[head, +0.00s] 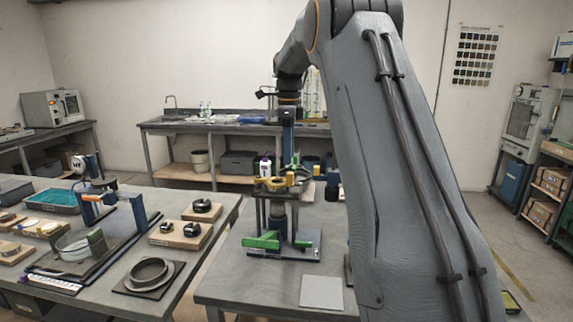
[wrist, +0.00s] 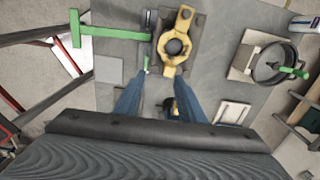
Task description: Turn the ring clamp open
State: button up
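A yellow ring clamp (head: 273,184) sits on top of a dark stand on the near bench, below my gripper. In the wrist view the yellow ring (wrist: 164,47) surrounds a dark round post, with lugs at its upper and lower ends. A green bar with a T-shaped end (wrist: 100,32) reaches left from the stand; it shows low on the stand in the head view (head: 262,242). My gripper (wrist: 156,84) has its two blue fingers apart with nothing between them. In the head view it points down above the clamp, its tips partly hidden.
A round dark pan-like part with a green handle (wrist: 278,68) lies right of the stand in the wrist view. A flat grey plate (head: 314,291) lies at the bench front. The left bench (head: 190,262) holds several fixtures. A gap separates the benches.

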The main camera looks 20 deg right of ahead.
aim_at(290, 173)
jog(key=shift+w+d+r+m, duration=0.45)
jog(key=shift+w+d+m, duration=0.1)
jog(key=shift+w+m, duration=0.2)
jog(key=f+p, duration=0.1)
jog(key=f, duration=0.3)
jog(key=f+p, duration=0.1)
jog(key=f, duration=0.1)
jog(key=shift+d+p, duration=0.25)
jog(key=shift+p, duration=0.05)
jog(key=shift+a+f, duration=0.1)
jog(key=shift+f, duration=0.6)
grip_shut()
